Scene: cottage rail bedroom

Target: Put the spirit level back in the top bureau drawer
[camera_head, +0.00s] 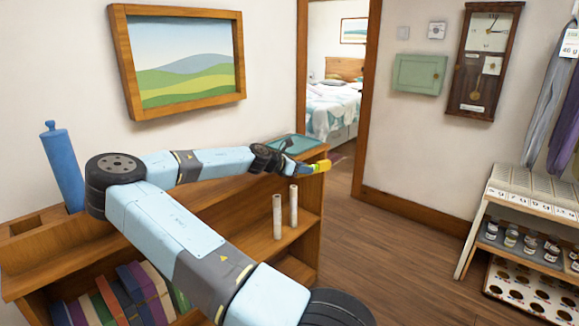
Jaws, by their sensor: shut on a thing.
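My arm reaches from the bottom of the view over a wooden bookcase to its far right end. No bureau drawer can be made out in this view.
The wooden bookcase (313,202) holds books (122,295) and two pale cylinders (277,215). A teal flat thing (303,144) lies on its top, and a blue cylinder (62,165) stands at left. Wooden floor (385,250) is clear toward the doorway. A rack with jars (530,245) stands right.

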